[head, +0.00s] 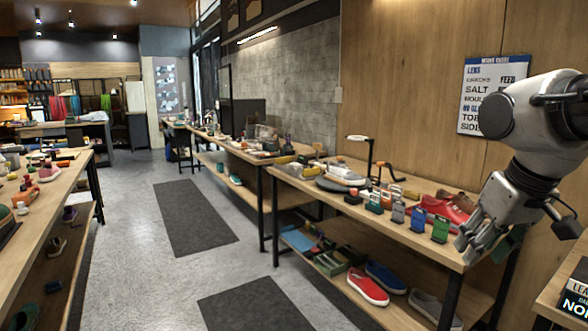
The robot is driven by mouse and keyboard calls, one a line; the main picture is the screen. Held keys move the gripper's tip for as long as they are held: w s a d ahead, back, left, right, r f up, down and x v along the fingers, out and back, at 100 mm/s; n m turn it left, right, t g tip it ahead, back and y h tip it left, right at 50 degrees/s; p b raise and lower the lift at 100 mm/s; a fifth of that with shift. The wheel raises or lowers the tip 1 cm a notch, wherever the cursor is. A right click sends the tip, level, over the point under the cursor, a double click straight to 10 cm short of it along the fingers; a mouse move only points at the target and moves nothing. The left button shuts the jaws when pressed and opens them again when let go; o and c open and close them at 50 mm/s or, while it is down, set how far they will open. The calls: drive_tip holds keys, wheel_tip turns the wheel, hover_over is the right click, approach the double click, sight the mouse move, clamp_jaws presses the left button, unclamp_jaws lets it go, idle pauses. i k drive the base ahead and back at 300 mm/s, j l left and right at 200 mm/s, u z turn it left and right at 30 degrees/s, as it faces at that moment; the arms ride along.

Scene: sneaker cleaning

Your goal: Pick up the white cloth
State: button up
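I cannot make out a white cloth for certain. A pale, whitish item (346,174) lies toward the back of the right-hand workbench, but it is too small to tell whether it is cloth. My gripper (470,247) is at the right, at the near end of that bench, with its fingers pointing down and to the left. It is to the right of the small upright green item (441,226). A dark green shape (510,243) shows just behind the fingers, and I cannot tell whether they touch it.
The right-hand workbench (398,239) holds red shoes (447,208) and several small upright items along its front edge. Its lower shelf holds a red shoe (367,286) and a blue shoe (385,278). Another bench (50,205) stands at left. The aisle floor (150,265) between is clear, with dark mats.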

sight(295, 167)
drive_tip(key=i+j+u, duration=0.15)
drive_tip(key=i+u, duration=0.2)
drive_tip(key=i, duration=0.5)
drive_tip(key=i+u, duration=0.4)
drive_tip(key=i, duration=0.4)
drive_tip(key=i+u, duration=0.1)
drive_tip(key=i, duration=1.55)
drive_tip(key=i+j+z, duration=0.15)
drive_tip(key=i+z, duration=0.3)
drive_tip(key=i, duration=0.4)
drive_tip(key=i+z, duration=0.45)
drive_tip(key=i+j+z, duration=0.1)
drive_tip(key=z, duration=0.35)
drive_tip(key=i+j+z, duration=0.25)
drive_tip(key=i+z, duration=0.25)
drive_tip(key=k, duration=0.1)
